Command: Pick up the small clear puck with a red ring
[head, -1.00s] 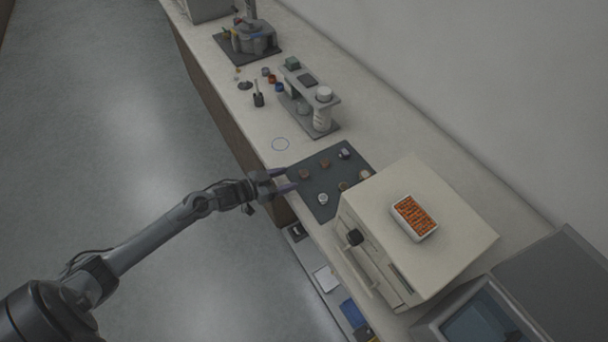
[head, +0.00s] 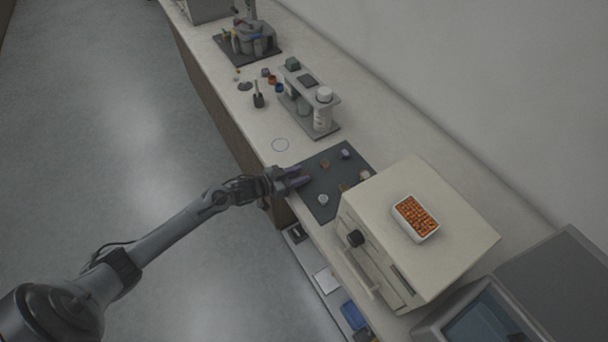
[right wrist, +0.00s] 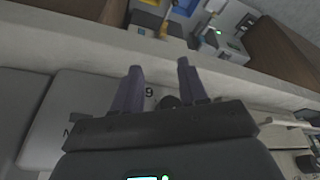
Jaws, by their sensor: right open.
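Several small pucks sit on the dark mat (head: 318,205). One pale, clear-looking puck (head: 323,199) is near its front edge, and a brownish puck (head: 325,163) is farther back. Which one has a red ring is too small to tell. My left gripper (head: 304,177) is over the mat's left edge, low and pointing right, and covers the spot where another brownish puck stood. Whether its fingers hold anything cannot be seen. In the right wrist view my right gripper (right wrist: 158,80) is open and empty, in front of a pale machine front (right wrist: 75,105).
A beige press (head: 440,190) with a white tray of orange pieces (head: 415,218) on top stands right of the mat. A grey stand with a white jar (head: 324,94) is behind the mat. Bare counter (head: 262,125) lies to the mat's upper left.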

